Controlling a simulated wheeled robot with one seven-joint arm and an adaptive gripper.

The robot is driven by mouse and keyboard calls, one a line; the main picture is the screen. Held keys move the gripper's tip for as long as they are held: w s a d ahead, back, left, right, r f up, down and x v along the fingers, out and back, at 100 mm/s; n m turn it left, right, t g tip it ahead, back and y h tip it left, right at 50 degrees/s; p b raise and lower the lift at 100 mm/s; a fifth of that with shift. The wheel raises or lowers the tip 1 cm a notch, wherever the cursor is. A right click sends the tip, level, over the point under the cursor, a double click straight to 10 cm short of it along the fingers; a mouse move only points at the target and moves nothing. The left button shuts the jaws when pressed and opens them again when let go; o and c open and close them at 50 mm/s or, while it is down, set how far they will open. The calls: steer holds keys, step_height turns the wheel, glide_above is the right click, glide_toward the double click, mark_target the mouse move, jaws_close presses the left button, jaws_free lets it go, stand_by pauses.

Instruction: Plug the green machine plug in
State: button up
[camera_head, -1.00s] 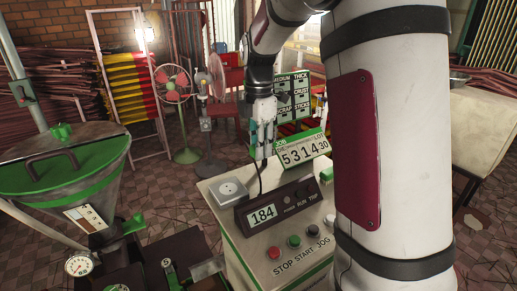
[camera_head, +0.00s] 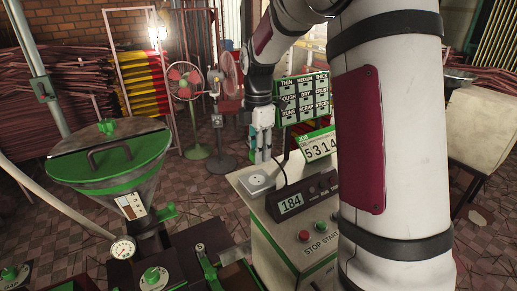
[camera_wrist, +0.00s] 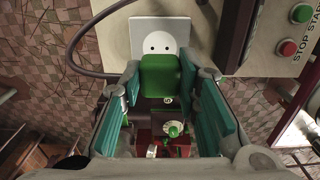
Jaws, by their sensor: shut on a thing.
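The green plug (camera_wrist: 160,74) is between the teal finger pads of my gripper (camera_wrist: 166,88) in the wrist view. The gripper is shut on it. The white socket plate (camera_wrist: 178,24) with two dark holes lies just beyond the plug in that view, and the holes are uncovered. In the head view the socket (camera_head: 257,184) is on the left top of the console, with my gripper (camera_head: 263,157) just above and behind it. A dark cord (camera_wrist: 77,50) curves left of the socket.
The console (camera_head: 262,219) carries a display reading 184 (camera_head: 291,204) and red and green buttons (camera_head: 304,236). A numbered job sign (camera_head: 319,147) and a label board (camera_head: 303,100) stand behind. A green-rimmed hopper (camera_head: 109,162) stands left. Fans (camera_head: 185,82) are farther back.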

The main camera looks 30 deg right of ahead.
mark_target(258, 179)
steer(key=shift+f+b, duration=1.35)
steer(key=shift+f, duration=1.5)
steer(key=shift+p, duration=0.8)
stand_by(0.5)
steer(key=shift+f, duration=0.6)
stand_by(0.4)
steer(key=o, duration=1.2)
steer(key=shift+c, duration=0.2)
steer(key=shift+r, duration=0.1)
